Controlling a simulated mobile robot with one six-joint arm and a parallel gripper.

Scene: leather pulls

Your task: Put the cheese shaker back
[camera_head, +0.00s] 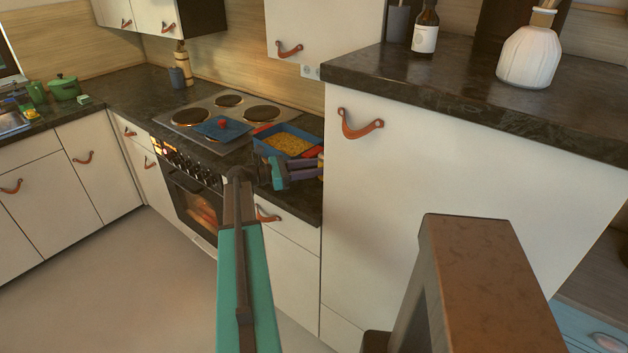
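I cannot make out a cheese shaker for certain in this view. My gripper (308,170) is at the counter edge, in front of a blue baking dish (290,143) with yellow food in it and red handles. The gripper is seen small and from behind, with teal and dark parts. I cannot tell whether its fingers are apart or hold anything. The tall cabinet's edge is close to the fingertips on the right.
A blue lid-like square with a red knob (222,125) lies on the stove (205,108). The tall white cabinet (400,210) has a dark top bearing a bottle (425,30) and a white vase (530,58). A green pot (64,88) stands far left. The floor (130,270) is clear.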

